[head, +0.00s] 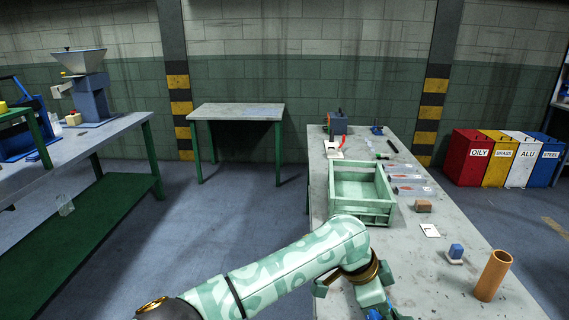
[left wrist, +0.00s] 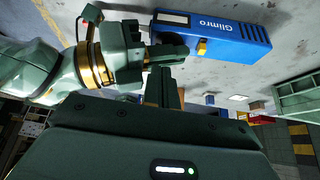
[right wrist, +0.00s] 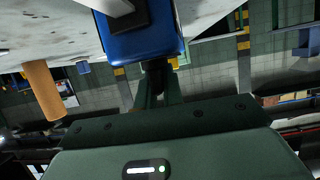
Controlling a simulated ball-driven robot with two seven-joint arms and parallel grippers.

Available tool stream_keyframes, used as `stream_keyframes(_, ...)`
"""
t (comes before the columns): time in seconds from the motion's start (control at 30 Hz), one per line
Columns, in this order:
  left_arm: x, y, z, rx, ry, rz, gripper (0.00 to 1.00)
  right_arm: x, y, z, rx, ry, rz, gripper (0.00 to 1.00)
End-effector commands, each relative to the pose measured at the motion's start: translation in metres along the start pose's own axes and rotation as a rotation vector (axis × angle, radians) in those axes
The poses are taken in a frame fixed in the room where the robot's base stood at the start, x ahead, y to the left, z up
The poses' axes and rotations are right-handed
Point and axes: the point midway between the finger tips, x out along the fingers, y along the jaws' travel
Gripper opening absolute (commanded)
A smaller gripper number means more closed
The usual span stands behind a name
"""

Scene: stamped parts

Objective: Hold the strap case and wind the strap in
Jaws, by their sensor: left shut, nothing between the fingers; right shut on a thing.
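The strap case is a blue box marked "Glimro" with a yellow button, in the left wrist view (left wrist: 225,35). Its blue end also fills the top of the right wrist view (right wrist: 145,42), and a bit shows at the bottom of the head view (head: 374,314). My right gripper (right wrist: 157,88) is shut on a dark part at the case's end; the fingers partly hide that part. My left gripper (left wrist: 165,90) is shut and empty, just beside the case and the right gripper. It also shows in the head view (head: 350,288). I cannot make out the strap.
A pale green crate (head: 345,212) stands on the bench. A brown block (head: 423,206), a white card (head: 430,230), a blue block (head: 456,251) and an orange tube (head: 493,276) stand or lie to its right. Clear bags (head: 408,188) lie behind. Floor left of the bench is free.

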Motion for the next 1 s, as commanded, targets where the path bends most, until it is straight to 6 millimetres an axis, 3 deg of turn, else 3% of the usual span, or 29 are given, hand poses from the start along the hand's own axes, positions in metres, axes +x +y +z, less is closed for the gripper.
stream_keyframes(0.43,-0.009,0.003,-0.001,0.0,-0.001,-0.001,0.0,0.0,0.001,0.0,-0.001,-0.001,0.002,0.0)
stream_keyframes(1.0,0.048,0.003,0.029,-0.002,0.001,0.0,0.0,0.0,0.001,0.0,-0.001,-0.001,0.001,0.0)
